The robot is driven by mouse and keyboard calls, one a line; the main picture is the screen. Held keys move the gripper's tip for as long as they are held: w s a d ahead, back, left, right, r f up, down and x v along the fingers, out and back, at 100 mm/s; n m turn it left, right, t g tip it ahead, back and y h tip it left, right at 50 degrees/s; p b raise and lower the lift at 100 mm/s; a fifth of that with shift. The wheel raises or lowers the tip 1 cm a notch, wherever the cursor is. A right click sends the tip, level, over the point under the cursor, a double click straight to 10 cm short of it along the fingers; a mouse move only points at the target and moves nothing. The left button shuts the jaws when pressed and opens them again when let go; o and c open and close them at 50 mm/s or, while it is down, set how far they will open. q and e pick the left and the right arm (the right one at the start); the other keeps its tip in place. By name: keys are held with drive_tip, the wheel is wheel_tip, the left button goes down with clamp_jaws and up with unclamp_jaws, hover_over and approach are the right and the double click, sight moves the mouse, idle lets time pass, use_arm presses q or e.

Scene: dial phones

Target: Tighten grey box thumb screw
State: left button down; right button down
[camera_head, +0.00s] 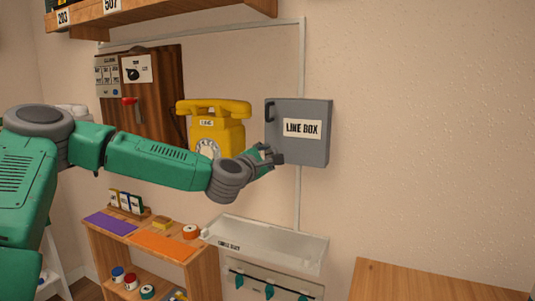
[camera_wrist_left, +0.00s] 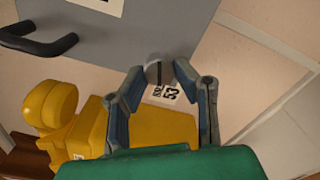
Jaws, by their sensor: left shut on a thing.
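The grey box (camera_head: 298,143), labelled LINE BOX, is fixed to the wall, with a dark handle (camera_head: 269,112) at its left side. It also fills the top of the left wrist view (camera_wrist_left: 150,30). A round grey thumb screw (camera_wrist_left: 158,73) with a dark slot shows at the box's lower edge in the left wrist view. My left gripper (camera_head: 275,155) reaches the box's lower left side in the head view. Its fingers (camera_wrist_left: 160,78) are shut on the thumb screw, one on each side. The screw is hidden by the gripper in the head view. My right gripper is not in view.
A yellow dial phone (camera_head: 213,130) hangs on the wall left of the box. A grey tray (camera_head: 268,243) sits below the box. A wooden shelf (camera_head: 170,250) with small items stands lower left.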

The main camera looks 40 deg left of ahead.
use_arm(q)
drive_tip(key=m+p, duration=0.2)
drive_tip(key=m, duration=0.3)
drive_tip(key=shift+d+m, duration=0.1)
drive_tip(key=shift+m, duration=0.3)
drive_tip(key=shift+s+d+f+m+p, duration=0.1)
drive_tip(key=shift+m+p, duration=0.65)
drive_tip(key=shift+m, duration=1.7)
drive_tip(key=shift+a+f+m+p, duration=0.1)
drive_tip(key=shift+m+p, duration=0.7)
drive_tip(key=shift+m, duration=1.7)
drive_tip(key=shift+s+d+f+m+p, duration=0.1)
drive_tip(key=shift+m+p, duration=0.65)
drive_tip(key=shift+m, duration=1.7)
drive_tip(key=c, duration=1.3)
unclamp_jaws()
drive_tip(key=shift+w, duration=0.1)
drive_tip(key=shift+o, duration=0.2)
drive_tip(key=shift+w+a, duration=0.15)
drive_tip(key=shift+a, duration=0.05)
